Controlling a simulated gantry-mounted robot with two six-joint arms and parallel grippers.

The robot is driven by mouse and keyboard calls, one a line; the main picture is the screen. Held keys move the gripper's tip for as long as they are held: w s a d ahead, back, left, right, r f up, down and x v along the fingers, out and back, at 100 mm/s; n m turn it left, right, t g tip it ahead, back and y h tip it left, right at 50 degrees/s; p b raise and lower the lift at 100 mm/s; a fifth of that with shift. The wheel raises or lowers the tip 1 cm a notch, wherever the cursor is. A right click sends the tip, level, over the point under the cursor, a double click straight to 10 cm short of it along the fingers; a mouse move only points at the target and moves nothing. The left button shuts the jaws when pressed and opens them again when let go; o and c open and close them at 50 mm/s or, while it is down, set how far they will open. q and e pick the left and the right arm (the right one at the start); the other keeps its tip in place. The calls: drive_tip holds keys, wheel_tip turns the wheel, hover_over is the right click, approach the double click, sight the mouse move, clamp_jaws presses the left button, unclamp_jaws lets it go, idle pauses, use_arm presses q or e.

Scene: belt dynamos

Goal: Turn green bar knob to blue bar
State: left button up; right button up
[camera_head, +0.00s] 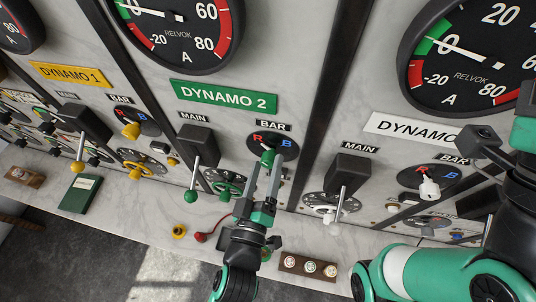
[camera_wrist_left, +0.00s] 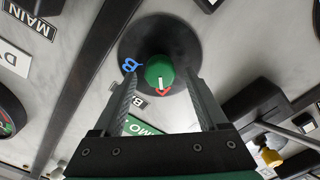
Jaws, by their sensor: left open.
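The green bar knob (camera_head: 268,155) sits on a round black dial with a red R and a blue B (camera_head: 287,145), under the green DYNAMO 2 label (camera_head: 223,96). In the left wrist view the knob (camera_wrist_left: 160,72) has a white line pointing at the red letter (camera_wrist_left: 162,92); the blue B (camera_wrist_left: 130,66) is to its left. My left gripper (camera_head: 268,172) reaches up to this dial. Its fingers are open, one on each side of the knob, with gaps visible in the wrist view (camera_wrist_left: 162,80). My right arm shows at the right, but its fingers cannot be made out.
A green-tipped MAIN lever (camera_head: 191,196) hangs left of the dial. A yellow bar knob (camera_head: 131,131) and a white bar knob (camera_head: 429,188) sit on neighbouring panels. A wooden block with white buttons (camera_head: 309,267) and a red-handled item (camera_head: 201,237) lie on the ledge below.

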use_arm(q)
drive_tip(key=shift+x, duration=1.35)
clamp_jaws()
